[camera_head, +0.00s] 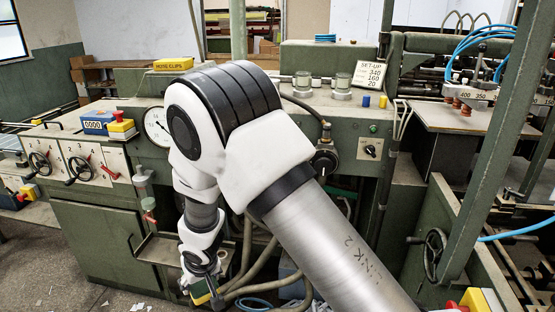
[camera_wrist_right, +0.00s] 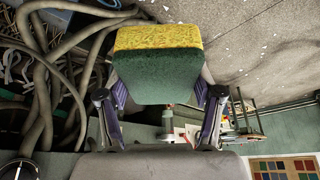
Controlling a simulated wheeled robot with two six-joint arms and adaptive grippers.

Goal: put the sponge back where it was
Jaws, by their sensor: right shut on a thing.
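The sponge (camera_wrist_right: 157,78), with a yellow layer and a dark green layer, sits between the fingers of my right gripper (camera_wrist_right: 160,112) in the right wrist view. The fingers are shut on it, one at each side. In the head view the right gripper (camera_head: 203,284) hangs low in front of the green machine, pointing down. A small part of the sponge (camera_head: 204,298) shows at its tip. My right arm covers much of the machine's middle. My left gripper is not in view.
Hoses (camera_head: 245,270) hang close to the right gripper. A narrow metal tray (camera_head: 157,250) juts from the machine just left of it. A red and yellow button box (camera_head: 121,126), a gauge (camera_head: 157,127) and a yellow clip box (camera_head: 174,64) are above. Open floor lies lower left.

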